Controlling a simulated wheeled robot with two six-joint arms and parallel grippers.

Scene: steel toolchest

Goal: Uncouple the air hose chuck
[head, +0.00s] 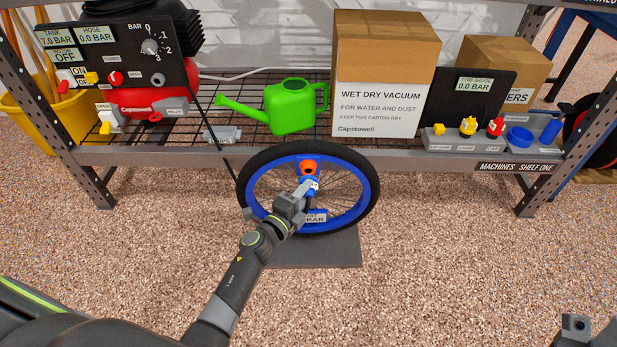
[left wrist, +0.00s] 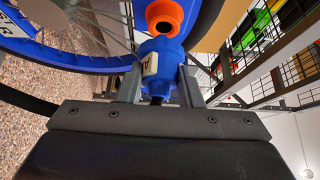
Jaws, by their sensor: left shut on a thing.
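The air hose chuck (head: 311,184) is a blue body with a pale label, in front of the wheel's upper middle. It shows larger in the left wrist view (left wrist: 158,62), with an orange ring (left wrist: 165,15) at its far end. My left gripper (head: 303,192) is shut on the chuck, one finger on each side; its fingers also show in the wrist view (left wrist: 160,88). The wheel (head: 360,206) has a black tyre and blue rim and stands upright. Whether the chuck is seated on the valve is hidden. Part of my right gripper (head: 578,325) shows at bottom right.
A steel shelf (head: 440,155) stands behind the wheel. It holds a red compressor (head: 160,100) with gauge panel reading hose 0.0 bar, a green watering can (head: 290,105), a vacuum carton (head: 380,75) and a tyre gauge panel (head: 470,100). The speckled floor in front is clear.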

